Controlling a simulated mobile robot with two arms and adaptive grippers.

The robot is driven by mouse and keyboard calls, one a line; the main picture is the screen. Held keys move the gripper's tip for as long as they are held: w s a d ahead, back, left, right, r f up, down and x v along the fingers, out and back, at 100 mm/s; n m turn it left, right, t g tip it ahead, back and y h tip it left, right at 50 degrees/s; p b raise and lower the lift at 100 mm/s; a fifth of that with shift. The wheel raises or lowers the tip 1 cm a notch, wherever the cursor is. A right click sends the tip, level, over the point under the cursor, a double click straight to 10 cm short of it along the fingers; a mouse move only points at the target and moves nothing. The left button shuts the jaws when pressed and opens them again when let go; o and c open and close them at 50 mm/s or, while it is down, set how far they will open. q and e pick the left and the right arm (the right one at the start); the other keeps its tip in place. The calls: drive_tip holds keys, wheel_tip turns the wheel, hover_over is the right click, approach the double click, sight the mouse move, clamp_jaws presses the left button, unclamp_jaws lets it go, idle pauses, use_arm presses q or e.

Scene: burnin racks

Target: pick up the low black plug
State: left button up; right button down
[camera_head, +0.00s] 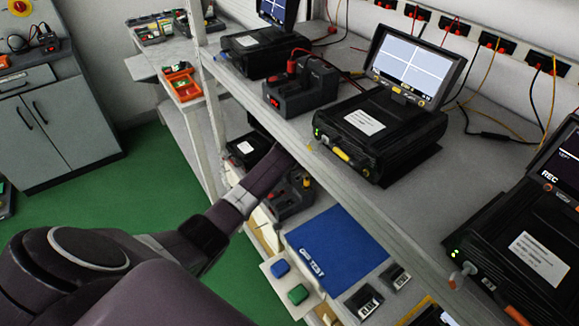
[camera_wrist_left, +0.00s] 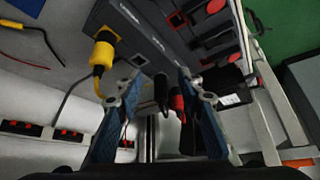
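In the left wrist view a black plug (camera_wrist_left: 160,92) stands out from the edge of a dark grey device (camera_wrist_left: 145,30). A red plug (camera_wrist_left: 178,101) is close beside it. My left gripper (camera_wrist_left: 163,88) is open, its two blue fingers on either side of the black and red plugs. I cannot tell whether a finger touches either plug. In the head view my left arm reaches to the lower shelf, and its fingers are hidden near the upper shelf's edge. The grey device (camera_head: 291,201) shows there below the arm. My right gripper is not in view.
A yellow plug with a cable (camera_wrist_left: 103,52) sits on the device left of the fingers. The upper shelf (camera_head: 290,133) overhangs the lower one. A blue mat (camera_head: 335,247) lies on the lower shelf in front of the device. Black units with screens stand above.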

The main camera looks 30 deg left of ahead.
use_arm(q)
drive_tip(key=w+a, duration=0.2)
drive_tip(key=w, duration=0.1)
drive_tip(key=shift+w+a+f, duration=0.25)
drive_tip(key=shift+w+f, duration=0.1)
drive_tip(key=shift+f, duration=0.15)
clamp_jaws()
